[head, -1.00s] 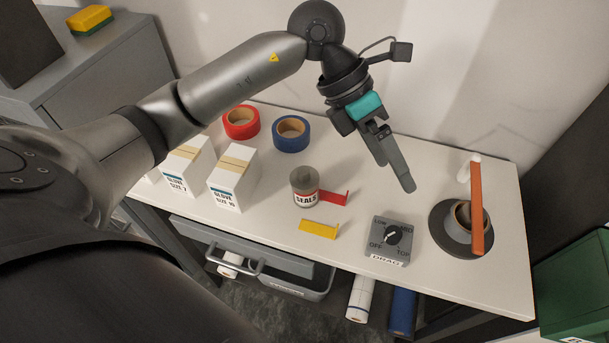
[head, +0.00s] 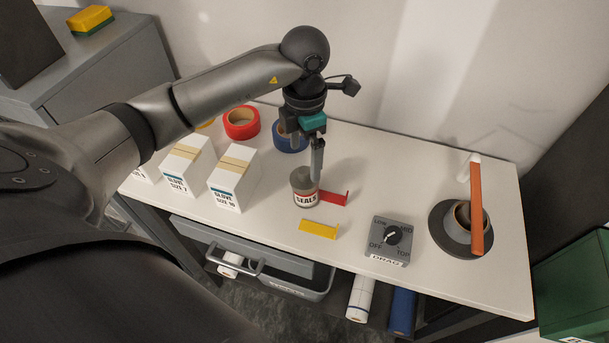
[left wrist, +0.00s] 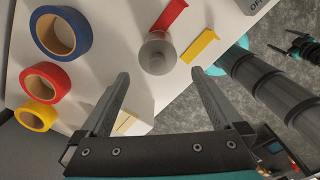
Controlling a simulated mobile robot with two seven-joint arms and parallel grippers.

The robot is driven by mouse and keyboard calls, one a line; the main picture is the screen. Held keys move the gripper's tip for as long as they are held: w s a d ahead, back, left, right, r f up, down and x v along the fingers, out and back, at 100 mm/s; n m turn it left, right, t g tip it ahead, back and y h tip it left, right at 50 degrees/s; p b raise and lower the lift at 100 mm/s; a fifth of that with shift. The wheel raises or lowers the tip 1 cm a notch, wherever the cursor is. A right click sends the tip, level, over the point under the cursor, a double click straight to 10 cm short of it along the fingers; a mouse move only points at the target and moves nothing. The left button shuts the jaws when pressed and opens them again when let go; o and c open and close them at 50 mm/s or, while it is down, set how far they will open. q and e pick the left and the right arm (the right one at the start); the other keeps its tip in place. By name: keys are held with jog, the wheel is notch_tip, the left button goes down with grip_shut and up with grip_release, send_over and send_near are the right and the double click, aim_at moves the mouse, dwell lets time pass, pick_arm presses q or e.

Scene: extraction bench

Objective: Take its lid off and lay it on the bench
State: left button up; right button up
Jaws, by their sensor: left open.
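The SEALS tin (head: 306,198) is a small can with a white label and stands upright on the bench (head: 345,262). Its grey lid (head: 301,178) is on top. My left gripper (head: 316,172) is open and empty, pointing down close behind the lid, with its fingers partly overlapping in the head view. In the left wrist view the round lid (left wrist: 158,55) shows beyond and between the spread fingertips, apart from both. A small dark shape at that view's right edge may be my right gripper; its jaws are unclear.
A red bracket (head: 334,198) stands right beside the tin, and a yellow one (head: 319,228) in front. Glove boxes (head: 233,180) stand left, tape rolls (head: 241,122) behind. The DRAG control box (head: 390,240) is to the right. Bare bench lies between it and the wall.

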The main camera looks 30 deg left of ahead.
aim_at(305, 170)
pick_arm(q)
jog(key=shift+w+a+f, duration=0.1)
jog(key=shift+f, duration=3)
jog(key=shift+c, duration=0.2)
jog(key=c, duration=1.1)
jog(key=shift+r, duration=0.15)
